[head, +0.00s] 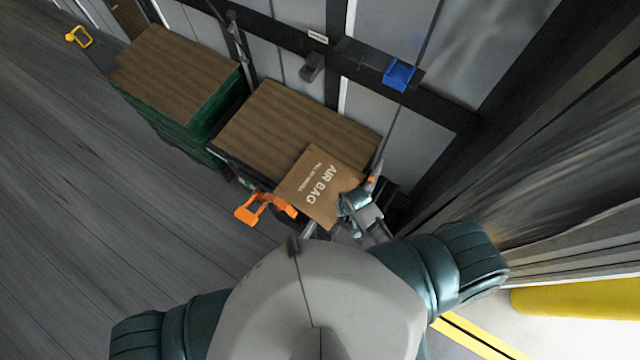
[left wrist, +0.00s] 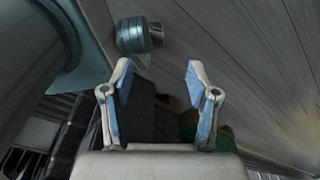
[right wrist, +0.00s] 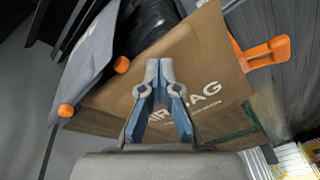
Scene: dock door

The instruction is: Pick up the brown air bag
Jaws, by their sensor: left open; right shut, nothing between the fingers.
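The brown air bag (head: 318,182), a flat brown sheet with white "AIR BAG" lettering, overlaps the near right corner of a wood-topped stand in the head view. My right gripper (head: 347,203) is at its right edge. In the right wrist view the bag (right wrist: 208,62) fills the middle behind my right gripper (right wrist: 160,70), whose fingers are shut with nothing between them. I cannot tell whether they touch the bag. In the left wrist view my left gripper (left wrist: 158,72) is open and empty, facing dark shapes and floor. The bag is not recognisable there.
The wood-topped stand (head: 275,125) has an orange handle (head: 255,210) near the bag. A green-sided stack with a wooden top (head: 170,72) stands farther left. A blue bin (head: 399,75) hangs on the wall. Open grey floor (head: 90,220) lies left.

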